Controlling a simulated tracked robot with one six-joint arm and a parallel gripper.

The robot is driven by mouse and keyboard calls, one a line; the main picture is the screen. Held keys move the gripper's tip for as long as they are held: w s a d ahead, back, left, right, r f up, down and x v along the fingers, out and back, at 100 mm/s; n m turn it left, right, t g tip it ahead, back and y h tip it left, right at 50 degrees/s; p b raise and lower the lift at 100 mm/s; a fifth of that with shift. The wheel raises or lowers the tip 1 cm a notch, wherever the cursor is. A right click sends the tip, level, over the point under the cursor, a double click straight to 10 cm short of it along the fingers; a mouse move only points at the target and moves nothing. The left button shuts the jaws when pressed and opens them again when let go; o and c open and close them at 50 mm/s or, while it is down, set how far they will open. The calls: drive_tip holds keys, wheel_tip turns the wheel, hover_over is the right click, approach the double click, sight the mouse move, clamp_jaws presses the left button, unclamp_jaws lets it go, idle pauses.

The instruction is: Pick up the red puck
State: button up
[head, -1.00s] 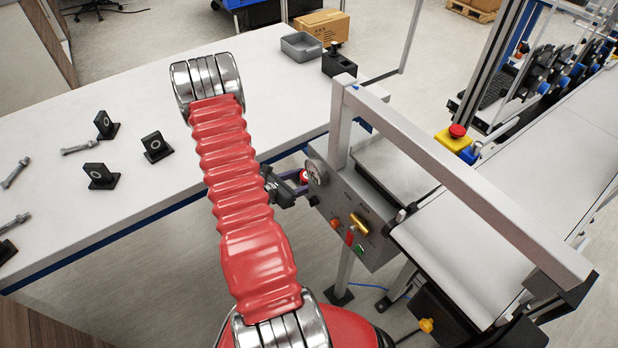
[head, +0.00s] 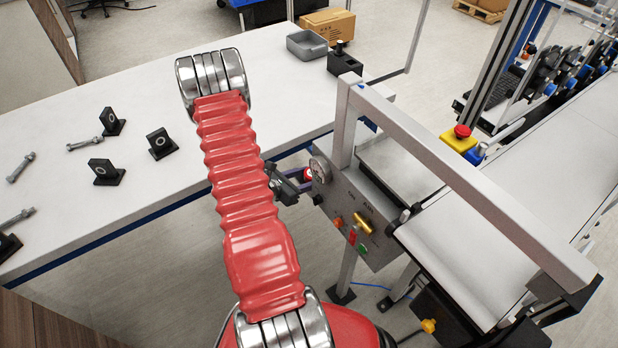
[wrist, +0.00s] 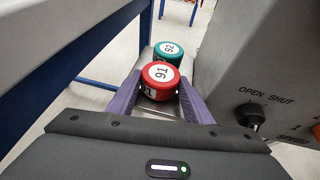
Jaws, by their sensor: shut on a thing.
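The red puck (wrist: 160,75), with a white label reading 91 on top, sits between the purple fingers of my gripper (wrist: 159,92) in the wrist view. The fingers are shut on its sides. In the head view, a bit of the red puck (head: 307,174) shows beside my gripper (head: 296,178), between the white table and the grey control box. A green puck (wrist: 168,50) labelled 92 is just behind the red one, on a pale narrow surface. Whether the red puck still touches that surface is hidden.
The grey control box (head: 350,215) with dial and knobs stands close on the right, under a metal frame (head: 460,185). The white table (head: 130,210) is close on the left, with black brackets and bolts on it. A conveyor belt (head: 465,250) lies further right.

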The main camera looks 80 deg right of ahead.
wheel_tip(320, 180, up, 28)
drive_tip(key=shift+f, duration=0.2)
idle(0.7)
idle(0.5)
drive_tip(key=w+a+n+t, duration=0.4)
drive_tip(key=w+a, duration=0.2)
drive_tip(key=w, duration=0.5)
drive_tip(key=w+a+n+t+h, duration=0.1)
drive_tip(key=w+a+n+t, duration=0.4)
drive_tip(key=w, duration=0.6)
drive_tip(key=w+a+n+t, duration=0.2)
drive_tip(key=w+a+t, duration=0.1)
drive_tip(key=w+a, duration=0.55)
drive_tip(key=w+a+f+n+t+y, duration=0.1)
drive_tip(key=w+a+n+t+y, duration=0.1)
drive_tip(key=a, duration=0.9)
drive_tip(key=w+a+f+n+t+y, duration=0.1)
drive_tip(key=w+a+n+t+y, duration=0.2)
drive_tip(key=w+a, duration=0.4)
drive_tip(key=w+a+f+n+t+y, duration=0.1)
drive_tip(key=w+a+n+t+y, duration=0.2)
drive_tip(key=a, duration=1.2)
drive_tip(key=shift+w+a+f+n, duration=0.35)
drive_tip(key=shift+w+n, duration=0.35)
drive_tip(key=shift+n, duration=0.3)
